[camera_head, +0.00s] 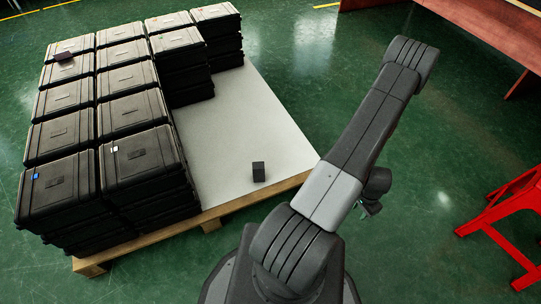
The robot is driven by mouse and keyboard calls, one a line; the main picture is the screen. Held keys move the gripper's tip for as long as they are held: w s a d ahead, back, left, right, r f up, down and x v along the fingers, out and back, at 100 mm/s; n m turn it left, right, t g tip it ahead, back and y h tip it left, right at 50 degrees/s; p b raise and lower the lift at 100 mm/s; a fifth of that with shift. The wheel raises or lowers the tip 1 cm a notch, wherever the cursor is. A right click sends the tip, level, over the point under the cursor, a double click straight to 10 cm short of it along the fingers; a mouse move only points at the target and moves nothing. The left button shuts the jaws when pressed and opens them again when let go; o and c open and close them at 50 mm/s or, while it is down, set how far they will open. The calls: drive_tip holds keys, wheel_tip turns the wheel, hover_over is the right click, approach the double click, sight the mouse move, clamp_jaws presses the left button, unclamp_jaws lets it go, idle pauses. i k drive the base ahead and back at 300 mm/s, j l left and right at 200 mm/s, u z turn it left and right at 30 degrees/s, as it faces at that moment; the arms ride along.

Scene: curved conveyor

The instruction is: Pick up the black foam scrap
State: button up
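A small black block (258,172), which looks like the black foam scrap, stands on the bare grey-white top of the pallet (245,125), near its front edge. Another small dark block (64,57) lies on top of a case at the back left; its material is unclear. My gripper (371,207) is partly hidden behind my arm, to the right of the pallet and apart from the black block. Its fingers are too small and covered to show whether they are open.
Stacks of black cases (135,150) fill the left and back of the wooden pallet. The pallet's right part is bare apart from the block. A red stool (510,205) stands at the right edge, and a reddish-brown structure (480,35) is at the upper right. Green floor lies between.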

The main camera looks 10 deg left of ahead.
sight(259, 172)
drive_tip(key=i+l+u, duration=0.2)
drive_tip(key=i+u, duration=0.15)
drive_tip(key=u, duration=0.15)
drive_tip(key=i+l+u, duration=0.25)
drive_tip(key=u, duration=0.25)
drive_tip(key=l+u, duration=0.1)
drive_tip(key=u, duration=1.1)
